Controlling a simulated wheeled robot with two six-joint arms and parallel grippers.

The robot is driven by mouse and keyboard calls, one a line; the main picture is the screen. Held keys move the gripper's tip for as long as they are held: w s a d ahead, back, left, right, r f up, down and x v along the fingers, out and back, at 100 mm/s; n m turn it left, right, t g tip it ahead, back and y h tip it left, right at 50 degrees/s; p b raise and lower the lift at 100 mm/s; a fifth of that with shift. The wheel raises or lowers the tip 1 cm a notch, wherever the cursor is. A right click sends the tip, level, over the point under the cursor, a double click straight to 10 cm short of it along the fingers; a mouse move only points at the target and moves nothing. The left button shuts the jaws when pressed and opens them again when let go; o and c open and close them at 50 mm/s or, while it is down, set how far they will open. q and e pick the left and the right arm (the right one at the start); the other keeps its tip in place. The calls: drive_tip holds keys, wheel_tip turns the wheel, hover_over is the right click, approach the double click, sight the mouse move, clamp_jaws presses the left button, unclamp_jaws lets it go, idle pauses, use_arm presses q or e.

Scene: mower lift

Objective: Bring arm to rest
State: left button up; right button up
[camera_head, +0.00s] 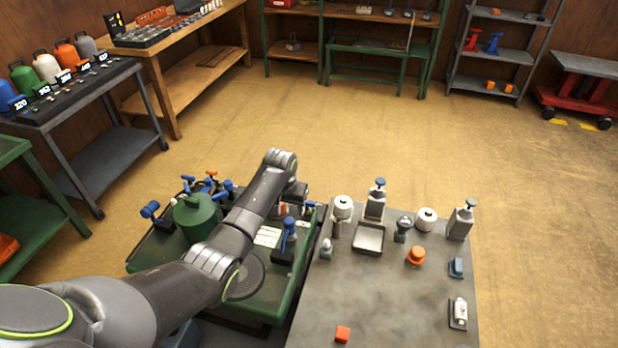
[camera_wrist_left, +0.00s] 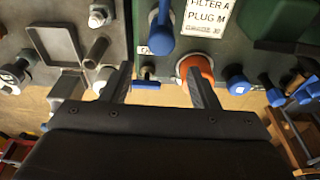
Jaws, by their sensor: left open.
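My left arm reaches in from the left in the head view, over the green bench, and bends down at its wrist (camera_head: 293,190). My left gripper (camera_wrist_left: 160,85) shows in the left wrist view with its two dark fingers apart and nothing held between them. Past the fingertips are a blue handle (camera_wrist_left: 147,85) and an orange-red round part (camera_wrist_left: 196,68); I cannot tell how far below they are. In the head view my gripper's fingers are hidden by or lost against the arm. My right gripper is not in view.
A green bench (camera_head: 255,310) carries a green tank (camera_head: 197,215) and several blue-handled parts. Open floor (camera_head: 400,140) lies beyond.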

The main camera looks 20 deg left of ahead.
use_arm(q)
drive_tip(key=s+f, duration=0.1)
drive_tip(key=s, duration=0.1)
drive_tip(key=s+a+f, duration=0.1)
drive_tip(key=s, duration=0.2)
drive_tip(key=s+f, duration=0.2)
drive_tip(key=s, duration=0.1)
drive_tip(key=shift+s+a, duration=0.2)
drive_tip(key=shift+s, duration=0.05)
drive_tip(key=s+a+r+t+y, duration=0.1)
drive_tip(key=s+r, duration=0.2)
drive_tip(key=s, duration=1.3)
drive_tip(key=s+a+r+y, duration=0.1)
drive_tip(key=s+a+r, duration=0.15)
drive_tip(key=s, duration=1.35)
wheel_tip(320, 180, down, 31)
drive_tip(key=b, duration=0.7)
drive_tip(key=s+f+g+b, duration=0.1)
drive_tip(key=s+f+b, duration=0.2)
drive_tip(key=s+f, duration=0.4)
drive_tip(key=s+f+g+h+b, duration=0.1)
drive_tip(key=s+f+b, duration=0.2)
drive_tip(key=s+f, duration=0.5)
wheel_tip(320, 180, down, 7)
drive_tip(key=shift+s+d+r+b, duration=0.1)
drive_tip(key=shift+s+d+b, duration=0.15)
drive_tip(key=shift+d+b, duration=0.1)
